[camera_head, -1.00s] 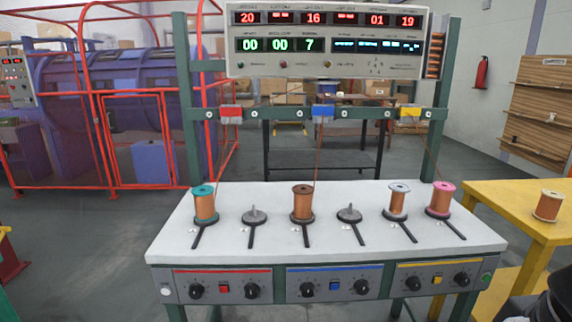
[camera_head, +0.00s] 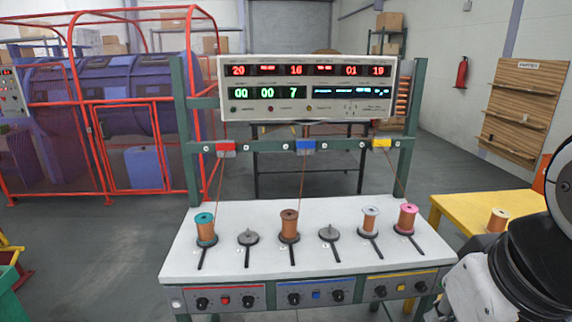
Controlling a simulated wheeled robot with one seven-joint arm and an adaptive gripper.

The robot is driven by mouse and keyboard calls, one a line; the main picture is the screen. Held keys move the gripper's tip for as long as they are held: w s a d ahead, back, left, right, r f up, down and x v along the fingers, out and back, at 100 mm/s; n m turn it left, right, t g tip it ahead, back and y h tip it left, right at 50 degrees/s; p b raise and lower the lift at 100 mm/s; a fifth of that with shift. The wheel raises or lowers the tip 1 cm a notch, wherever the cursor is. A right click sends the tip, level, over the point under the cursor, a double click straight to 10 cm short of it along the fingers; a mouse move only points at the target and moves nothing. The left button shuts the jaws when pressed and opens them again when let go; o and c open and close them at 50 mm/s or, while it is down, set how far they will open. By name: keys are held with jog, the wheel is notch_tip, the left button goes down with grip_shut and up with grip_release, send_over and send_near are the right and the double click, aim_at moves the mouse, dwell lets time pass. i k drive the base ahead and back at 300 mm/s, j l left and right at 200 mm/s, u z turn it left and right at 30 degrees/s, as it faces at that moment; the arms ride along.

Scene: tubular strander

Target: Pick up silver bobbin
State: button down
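The silver bobbin (camera_head: 370,221), copper wire with a silver-grey top flange, stands upright on a black holder toward the right of the white table (camera_head: 265,259). A pink-topped bobbin (camera_head: 406,218) stands just to its right. An empty holder (camera_head: 329,233) is just to its left. A brown bobbin (camera_head: 289,225) stands mid-table and a teal-topped bobbin (camera_head: 205,228) at the left, with another empty holder (camera_head: 247,237) between them. My arm shows at the lower right, apart from the bobbins. My gripper is not in view.
A display panel (camera_head: 308,87) on a green frame (camera_head: 409,150) rises behind the table, with wires running down to some bobbins. A yellow table (camera_head: 452,206) with another bobbin (camera_head: 497,220) stands at the right, partly behind my arm. Red fencing (camera_head: 127,147) encloses a machine at the left.

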aim_at(370, 212)
jog(key=i+l, duration=0.45)
jog(key=i, duration=0.15)
jog(key=i+l, duration=0.5)
jog(key=i, duration=0.15)
jog(key=j+u, duration=0.05)
